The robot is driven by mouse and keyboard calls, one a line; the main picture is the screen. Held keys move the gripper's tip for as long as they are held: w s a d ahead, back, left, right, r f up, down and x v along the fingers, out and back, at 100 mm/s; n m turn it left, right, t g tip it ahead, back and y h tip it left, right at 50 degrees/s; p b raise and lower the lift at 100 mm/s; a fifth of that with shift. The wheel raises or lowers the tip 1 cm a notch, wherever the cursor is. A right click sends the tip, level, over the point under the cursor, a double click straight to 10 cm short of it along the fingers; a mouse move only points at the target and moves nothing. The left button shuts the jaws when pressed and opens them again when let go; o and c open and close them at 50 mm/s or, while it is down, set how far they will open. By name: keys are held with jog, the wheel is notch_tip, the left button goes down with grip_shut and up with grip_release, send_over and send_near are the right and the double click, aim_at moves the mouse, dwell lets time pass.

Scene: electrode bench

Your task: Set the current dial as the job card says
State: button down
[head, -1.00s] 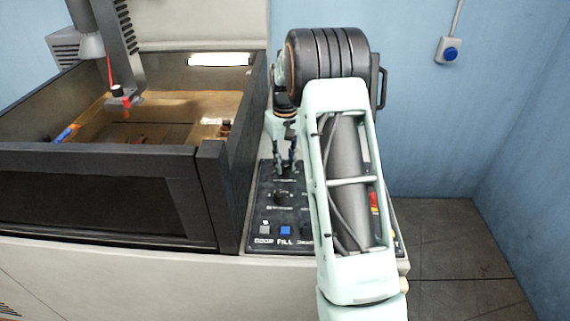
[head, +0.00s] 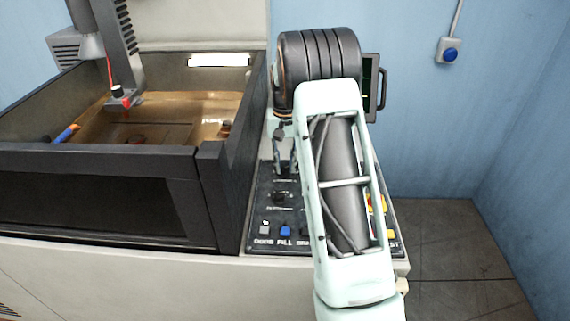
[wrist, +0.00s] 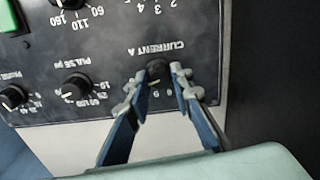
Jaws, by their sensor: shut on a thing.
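The current dial (wrist: 157,74) is a small dark round knob under the upside-down label "CURRENT A" in the wrist view. A pale mark shows on its lower side in that picture, but the number it points at is too blurred to read. My gripper (wrist: 158,86) is shut on the dial, with one blue-and-grey finger on each side. In the head view, my gripper (head: 285,166) reaches down to the back of the dark control panel (head: 257,218), and its fingers hide the dial. I cannot make out a job card in either view.
The pulse dial (wrist: 77,86) and another small dial (wrist: 12,98) sit beside the current dial. A green button (wrist: 8,16) is at the corner. A blue FILL button (head: 286,231) is at the panel's front. A dark-walled tank (head: 100,156) stands left.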

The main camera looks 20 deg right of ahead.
aim_at(285, 167)
jog(key=c, duration=1.7)
grip_release()
jog(key=shift+r, duration=0.1)
notch_tip(285, 167, up, 12)
jog(key=shift+f, duration=0.1)
